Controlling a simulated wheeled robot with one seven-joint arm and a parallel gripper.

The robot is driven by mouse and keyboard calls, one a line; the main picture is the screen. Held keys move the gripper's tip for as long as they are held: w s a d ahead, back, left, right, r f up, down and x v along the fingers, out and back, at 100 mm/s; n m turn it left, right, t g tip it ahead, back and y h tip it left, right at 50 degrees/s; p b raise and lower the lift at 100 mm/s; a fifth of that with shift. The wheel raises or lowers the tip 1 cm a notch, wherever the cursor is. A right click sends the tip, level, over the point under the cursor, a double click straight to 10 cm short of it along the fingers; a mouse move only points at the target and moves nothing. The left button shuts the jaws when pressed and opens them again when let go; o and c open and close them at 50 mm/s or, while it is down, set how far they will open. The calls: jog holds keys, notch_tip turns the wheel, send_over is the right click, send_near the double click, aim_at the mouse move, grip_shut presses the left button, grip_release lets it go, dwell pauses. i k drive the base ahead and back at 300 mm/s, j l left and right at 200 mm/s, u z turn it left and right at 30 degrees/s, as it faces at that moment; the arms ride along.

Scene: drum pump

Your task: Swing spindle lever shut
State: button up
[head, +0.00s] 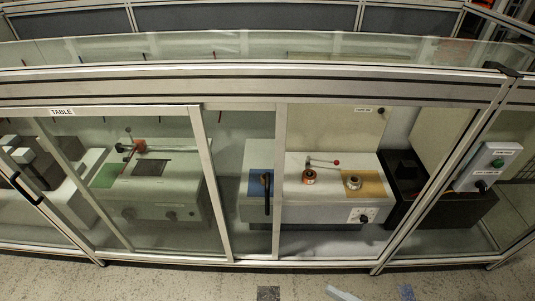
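Two lever mechanisms show behind the glass of a long framed cabinet, and I cannot tell for sure which one is the spindle lever. The other is a dark lever assembly (129,146) beside an orange block (139,145) on the left-hand unit (150,208). My gripper is not in view.
Glass panels and metal frame posts (209,180) stand in front of both units. A black vertical handle (267,194) shows before the right unit's blue area. Another black handle (27,189) is at far left. A control box (490,166) is at right. Pale floor (180,285) runs along the front.

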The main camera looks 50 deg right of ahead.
aim_at(336, 163)
jog(key=z, duration=1.25)
